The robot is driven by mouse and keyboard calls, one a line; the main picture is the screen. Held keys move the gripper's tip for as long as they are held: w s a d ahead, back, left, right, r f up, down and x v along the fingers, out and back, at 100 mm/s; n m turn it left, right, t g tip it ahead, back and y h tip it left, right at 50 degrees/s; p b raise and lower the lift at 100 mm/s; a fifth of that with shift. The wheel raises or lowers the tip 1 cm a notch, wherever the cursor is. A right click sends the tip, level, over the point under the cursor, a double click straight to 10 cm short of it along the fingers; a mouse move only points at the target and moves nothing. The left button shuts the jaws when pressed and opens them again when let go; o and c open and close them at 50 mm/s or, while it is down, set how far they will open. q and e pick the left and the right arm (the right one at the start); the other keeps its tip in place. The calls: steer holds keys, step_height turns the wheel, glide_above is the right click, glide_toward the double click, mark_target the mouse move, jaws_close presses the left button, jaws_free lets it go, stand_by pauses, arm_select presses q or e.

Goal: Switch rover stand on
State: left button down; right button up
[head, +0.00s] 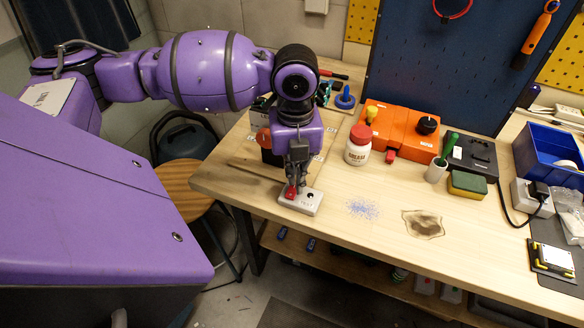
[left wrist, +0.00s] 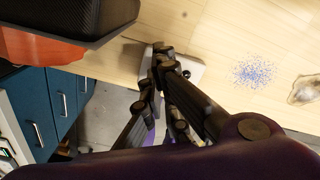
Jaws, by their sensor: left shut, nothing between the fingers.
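A small light grey box (head: 313,207) with a red rocker switch (head: 290,193) and a black round spot lies at the front left of the wooden bench. I take it to be the rover stand's switch box. My left gripper (head: 296,182) points down right over the box, its shut, empty fingers at or just above the red switch. I cannot tell whether they touch it. In the left wrist view the shut fingers (left wrist: 163,65) cover much of the box (left wrist: 193,72), and the red switch is hidden there. My right gripper is not in view.
On the bench (head: 340,265) are blue specks (head: 362,209), a brown stain (head: 423,224), a red-capped white bottle (head: 358,146), an orange case (head: 400,130), a sponge (head: 467,184) and a blue bin (head: 545,150). A stool (head: 188,185) stands left of the bench. The wood around the box is clear.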

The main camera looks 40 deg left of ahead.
arm_select(q)
steer(key=shift+f, duration=1.05)
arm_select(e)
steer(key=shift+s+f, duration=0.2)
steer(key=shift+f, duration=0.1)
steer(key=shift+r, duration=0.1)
arm_select(q)
steer(key=shift+r+p, duration=2.05)
steer(key=shift+r, duration=1.55)
steer(key=shift+f, duration=0.1)
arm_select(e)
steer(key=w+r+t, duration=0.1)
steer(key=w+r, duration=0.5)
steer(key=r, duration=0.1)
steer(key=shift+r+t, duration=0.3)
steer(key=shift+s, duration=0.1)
